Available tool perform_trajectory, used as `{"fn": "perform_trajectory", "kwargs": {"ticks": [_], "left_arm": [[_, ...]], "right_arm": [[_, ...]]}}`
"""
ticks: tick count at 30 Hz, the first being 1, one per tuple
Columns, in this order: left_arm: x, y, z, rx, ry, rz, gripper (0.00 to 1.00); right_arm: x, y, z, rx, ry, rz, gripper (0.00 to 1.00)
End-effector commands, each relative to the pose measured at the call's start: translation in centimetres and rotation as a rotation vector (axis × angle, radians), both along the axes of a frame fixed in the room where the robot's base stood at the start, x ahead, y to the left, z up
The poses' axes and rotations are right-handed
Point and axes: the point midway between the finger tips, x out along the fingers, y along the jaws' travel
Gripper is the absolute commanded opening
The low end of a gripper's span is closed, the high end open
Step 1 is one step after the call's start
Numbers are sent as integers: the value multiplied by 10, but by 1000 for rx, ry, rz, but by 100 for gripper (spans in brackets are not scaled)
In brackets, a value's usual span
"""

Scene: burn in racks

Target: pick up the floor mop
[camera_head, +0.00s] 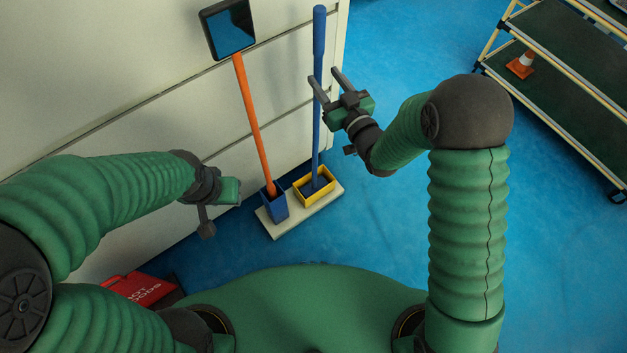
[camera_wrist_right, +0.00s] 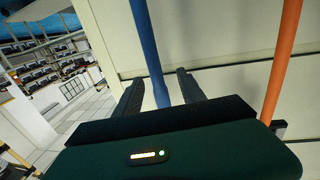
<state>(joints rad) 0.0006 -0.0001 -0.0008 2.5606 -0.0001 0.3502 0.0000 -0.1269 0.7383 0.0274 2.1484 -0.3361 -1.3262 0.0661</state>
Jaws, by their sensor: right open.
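A blue upright pole (camera_head: 318,60), which looks like the floor mop's handle, stands with its lower end in a yellow-rimmed bin (camera_head: 314,187). Its mop head is not clearly visible. My right gripper (camera_head: 322,74) is open at the pole's upper part. In the right wrist view the blue pole (camera_wrist_right: 150,50) runs between the two spread fingers (camera_wrist_right: 158,78), which are not closed on it. My left gripper (camera_head: 212,212) is at lower left, apart from the pole, and its fingers are hard to make out.
An orange pole (camera_head: 253,120) with a dark square head (camera_head: 228,28) leans left of the blue pole, its foot in a blue bin (camera_head: 273,204). Both bins stand on a white base (camera_head: 284,226) by a pale panelled wall (camera_head: 120,50). A shelf cart (camera_head: 560,75) stands right; blue floor between is clear.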

Motion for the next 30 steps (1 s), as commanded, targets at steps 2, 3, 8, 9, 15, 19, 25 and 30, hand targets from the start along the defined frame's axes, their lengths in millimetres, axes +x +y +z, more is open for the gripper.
{"fn": "perform_trajectory", "kwargs": {"ticks": [2,3,8,9,15,19,25,30], "left_arm": [[0,0,-4,0,0,-1,36],[0,0,-5,0,0,-1,36],[0,-1,-6,0,-1,-2,36],[0,-1,-8,0,-1,-2,36],[0,-1,-17,0,-1,-1,36],[0,0,-17,0,-1,-1,36],[0,-1,-17,0,-1,-1,36],[0,-1,-17,0,-1,-2,36]], "right_arm": [[17,7,-2,2,-1,0,47],[24,10,-2,2,-1,-1,47],[40,21,-2,-1,0,-1,47],[44,24,-2,-1,0,-1,47],[75,43,-6,-2,-1,0,47],[84,46,-5,-1,0,-2,47],[84,44,-4,0,1,-2,43],[84,45,-5,-2,1,-2,21]]}}
